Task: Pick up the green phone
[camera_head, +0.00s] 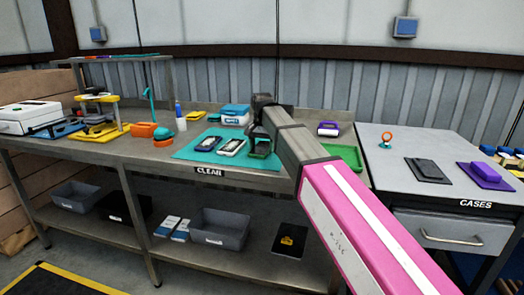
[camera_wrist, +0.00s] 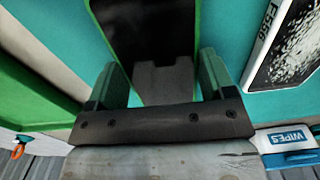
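The green phone (camera_head: 260,153) lies on the teal mat (camera_head: 190,153), partly hidden by my gripper and arm in the head view. In the wrist view the green phone (camera_wrist: 145,28) has a dark screen and a thin green rim, and its near end lies between my fingers. My gripper (camera_wrist: 160,75) is open, with one finger on each side of the phone. A strip of teal shows beside the left finger, so I see no firm grip. My gripper (camera_head: 262,132) is low over the mat in the head view.
A white phone with a speckled screen (camera_wrist: 290,45) lies close on the right in the wrist view. A green tray (camera_head: 349,153) is near the bench's right end. A wipes box (camera_head: 235,114) stands behind the mat.

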